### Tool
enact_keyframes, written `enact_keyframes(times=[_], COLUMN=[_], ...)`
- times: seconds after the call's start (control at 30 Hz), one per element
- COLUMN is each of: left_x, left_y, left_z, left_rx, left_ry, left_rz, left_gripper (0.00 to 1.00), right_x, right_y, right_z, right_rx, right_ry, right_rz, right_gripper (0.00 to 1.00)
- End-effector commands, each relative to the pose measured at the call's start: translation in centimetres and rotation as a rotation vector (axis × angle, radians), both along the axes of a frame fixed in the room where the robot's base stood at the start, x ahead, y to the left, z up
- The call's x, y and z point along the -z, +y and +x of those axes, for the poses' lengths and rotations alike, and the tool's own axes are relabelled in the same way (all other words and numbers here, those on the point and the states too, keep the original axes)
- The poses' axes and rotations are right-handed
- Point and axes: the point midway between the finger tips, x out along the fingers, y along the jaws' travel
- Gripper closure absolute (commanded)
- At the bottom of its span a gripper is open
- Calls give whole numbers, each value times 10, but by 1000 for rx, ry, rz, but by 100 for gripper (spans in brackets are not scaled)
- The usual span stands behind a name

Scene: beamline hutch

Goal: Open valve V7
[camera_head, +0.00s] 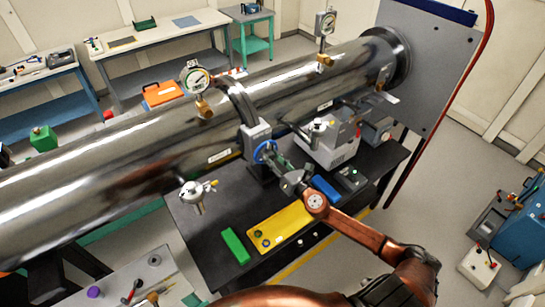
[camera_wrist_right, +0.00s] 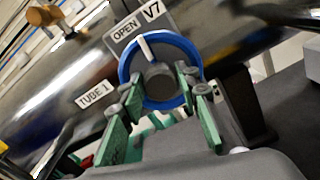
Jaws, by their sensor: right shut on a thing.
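Valve V7 is a blue handwheel (camera_head: 264,150) on the grey block under the steel tube. In the right wrist view the blue wheel (camera_wrist_right: 127,64) has a white mark near its top, close to the plate reading "OPEN V7" (camera_wrist_right: 138,25). My right gripper (camera_head: 273,157) is at the wheel, coming from the lower right. In the wrist view its green-padded fingers (camera_wrist_right: 160,92) lie at either side of the wheel's lower part, shut on it. The fingers hide some of the rim. My left gripper is not in view.
The long steel tube (camera_head: 105,155) runs behind the valve, with a gauge (camera_head: 195,77) above left and a small fitting (camera_head: 195,193) below left. A white box (camera_head: 328,150) stands close right. A yellow tray (camera_head: 280,226) and green block (camera_head: 235,246) lie on the black table below.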

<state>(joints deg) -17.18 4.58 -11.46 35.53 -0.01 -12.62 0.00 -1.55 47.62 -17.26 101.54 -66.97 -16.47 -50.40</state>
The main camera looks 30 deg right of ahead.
Motion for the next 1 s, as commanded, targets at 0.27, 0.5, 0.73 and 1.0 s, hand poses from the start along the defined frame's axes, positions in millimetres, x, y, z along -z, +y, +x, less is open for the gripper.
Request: enact_keyframes(times=[0.27, 0.5, 0.73, 1.0], left_x=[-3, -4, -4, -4], left_y=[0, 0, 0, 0], left_z=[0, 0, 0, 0], left_rx=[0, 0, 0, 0], left_ry=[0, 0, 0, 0], left_rz=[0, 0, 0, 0], left_gripper=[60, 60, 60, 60], right_x=[3, 3, 3, 2], right_y=[1, 1, 1, 1], right_z=[-1, -1, -1, -1], right_rx=[-2, -2, -2, -1], right_ry=[-2, -4, -4, -6], right_rz=[-99, -123, -123, -122], right_gripper=[94, 94, 94, 57])
